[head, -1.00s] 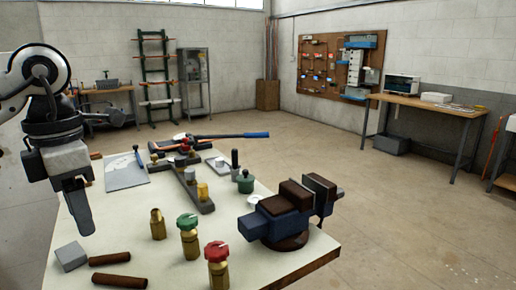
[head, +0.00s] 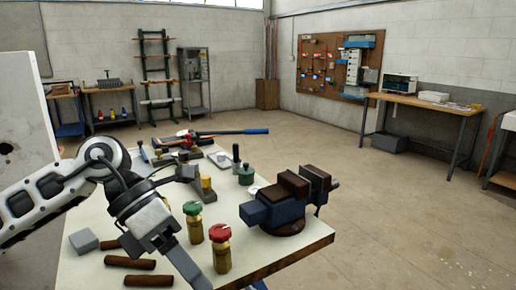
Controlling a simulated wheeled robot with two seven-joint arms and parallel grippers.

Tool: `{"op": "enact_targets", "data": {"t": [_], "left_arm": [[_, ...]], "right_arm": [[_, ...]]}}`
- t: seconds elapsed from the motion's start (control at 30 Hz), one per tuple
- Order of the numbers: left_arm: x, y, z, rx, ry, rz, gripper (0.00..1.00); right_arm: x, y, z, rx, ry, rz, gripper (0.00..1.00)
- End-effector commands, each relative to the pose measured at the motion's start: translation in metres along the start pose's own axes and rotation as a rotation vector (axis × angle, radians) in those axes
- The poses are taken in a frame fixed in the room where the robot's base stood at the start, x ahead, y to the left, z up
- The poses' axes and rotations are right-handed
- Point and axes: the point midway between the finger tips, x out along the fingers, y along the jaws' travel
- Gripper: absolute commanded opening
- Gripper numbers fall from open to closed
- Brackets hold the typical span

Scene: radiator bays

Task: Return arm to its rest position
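My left arm (head: 60,195), white and black, comes in from the left over the near left part of the workbench (head: 95,265). My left gripper (head: 188,270) points down and to the right, low in front of the green-capped brass valve (head: 193,222) and left of the red-capped brass valve (head: 220,250). Its fingers are seen nearly edge-on, so I cannot tell whether they are apart or whether anything is between them. The gripper's wrist hides part of the bench behind it. My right gripper is not in view.
A blue bench vise (head: 275,212) stands at the bench's right. A grey block (head: 84,240) and brown rods (head: 148,280) lie close by the gripper. A pale upright panel (head: 22,110) fills the left edge. The floor (head: 410,225) to the right is clear.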

Motion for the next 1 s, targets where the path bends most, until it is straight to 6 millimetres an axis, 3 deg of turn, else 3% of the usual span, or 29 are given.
{"op": "enact_targets", "data": {"t": [0.03,0.17,0.3,0.4,0.47,0.57,0.67,0.8,0.9,1.0], "left_arm": [[0.022,-0.014,0.007,-0.01,-0.056,-0.127,0.48],[0.051,-0.053,0.032,-0.088,-0.257,-0.458,0.48],[0.054,-0.076,0.057,-0.267,-0.496,-0.785,0.48],[0.047,-0.071,0.07,-0.45,-0.671,-0.992,0.48],[0.042,-0.06,0.074,-0.582,-0.777,-1.102,0.48],[0.038,-0.028,0.073,-0.834,-0.949,-1.259,0.48],[0.043,0.016,0.057,-1.126,-1.112,-1.374,0.48],[0.074,0.082,0.009,-1.59,-1.309,-1.46,0.48],[0.106,0.116,-0.037,-1.909,-1.406,-1.462,0.48],[0.141,0.135,-0.085,-2.203,-1.469,-1.43,0.48]], "right_arm": [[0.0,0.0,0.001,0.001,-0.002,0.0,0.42],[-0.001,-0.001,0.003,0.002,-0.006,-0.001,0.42],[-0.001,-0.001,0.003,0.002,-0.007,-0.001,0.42],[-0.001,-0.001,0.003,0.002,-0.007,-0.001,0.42],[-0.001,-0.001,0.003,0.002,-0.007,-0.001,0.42],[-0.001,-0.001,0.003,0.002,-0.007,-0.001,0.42],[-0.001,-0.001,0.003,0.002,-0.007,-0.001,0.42],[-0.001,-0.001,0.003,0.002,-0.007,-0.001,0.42],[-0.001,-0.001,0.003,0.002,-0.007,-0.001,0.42],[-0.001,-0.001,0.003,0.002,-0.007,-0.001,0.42]]}}
